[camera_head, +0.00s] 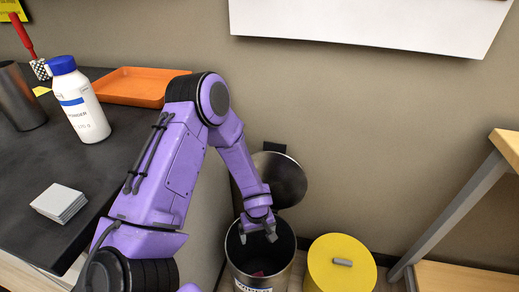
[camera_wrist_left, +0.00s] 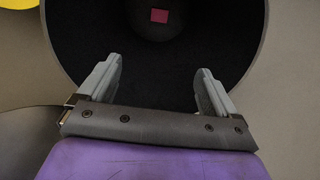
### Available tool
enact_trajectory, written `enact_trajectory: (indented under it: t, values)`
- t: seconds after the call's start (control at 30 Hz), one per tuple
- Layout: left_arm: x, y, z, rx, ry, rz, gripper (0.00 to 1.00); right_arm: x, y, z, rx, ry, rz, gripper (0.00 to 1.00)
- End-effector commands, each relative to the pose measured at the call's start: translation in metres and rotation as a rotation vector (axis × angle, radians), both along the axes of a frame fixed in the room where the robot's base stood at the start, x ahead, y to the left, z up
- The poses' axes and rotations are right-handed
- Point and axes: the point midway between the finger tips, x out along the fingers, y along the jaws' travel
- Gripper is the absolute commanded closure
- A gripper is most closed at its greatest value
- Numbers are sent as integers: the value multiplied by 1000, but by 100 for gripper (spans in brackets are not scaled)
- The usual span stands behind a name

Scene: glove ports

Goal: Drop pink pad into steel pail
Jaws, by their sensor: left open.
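The steel pail (camera_head: 232,250) stands on the floor between the dark counter and the yellow bin, with its round lid (camera_head: 285,180) tilted up behind it. My left gripper (camera_head: 258,236) is over the pail's mouth, pointing down, with its fingers apart and empty. In the left wrist view the two fingers (camera_wrist_left: 156,92) frame the dark inside of the pail (camera_wrist_left: 75,60). The pink pad (camera_wrist_left: 159,16) lies deep inside the pail, apart from the fingers. It also shows faintly inside the pail in the head view (camera_head: 258,273). My right gripper is not in view.
A yellow lidded bin (camera_head: 325,270) stands right of the pail. The dark counter (camera_head: 110,165) at left holds an orange tray (camera_head: 135,88), a white bottle with a blue cap (camera_head: 80,105), a metal cup (camera_head: 18,98) and a white stack (camera_head: 58,203). A wooden-topped bench (camera_head: 508,145) is at right.

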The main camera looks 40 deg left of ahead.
Motion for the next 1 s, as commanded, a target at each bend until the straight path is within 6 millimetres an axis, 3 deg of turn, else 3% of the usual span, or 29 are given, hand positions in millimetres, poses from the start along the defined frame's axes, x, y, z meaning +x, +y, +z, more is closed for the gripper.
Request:
enact_trajectory:
  t: [0.13, 0.3, 0.5, 1.0]
  values:
    - [1, 0, 20, -2, -2, 2, 8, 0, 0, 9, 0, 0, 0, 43]
    - [2, -1, 63, -4, -6, 3, 8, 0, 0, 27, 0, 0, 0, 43]
    - [2, 0, 99, -2, -3, 1, 8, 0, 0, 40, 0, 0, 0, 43]
    - [1, 0, 105, 0, 0, 0, 8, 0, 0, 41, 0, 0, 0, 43]
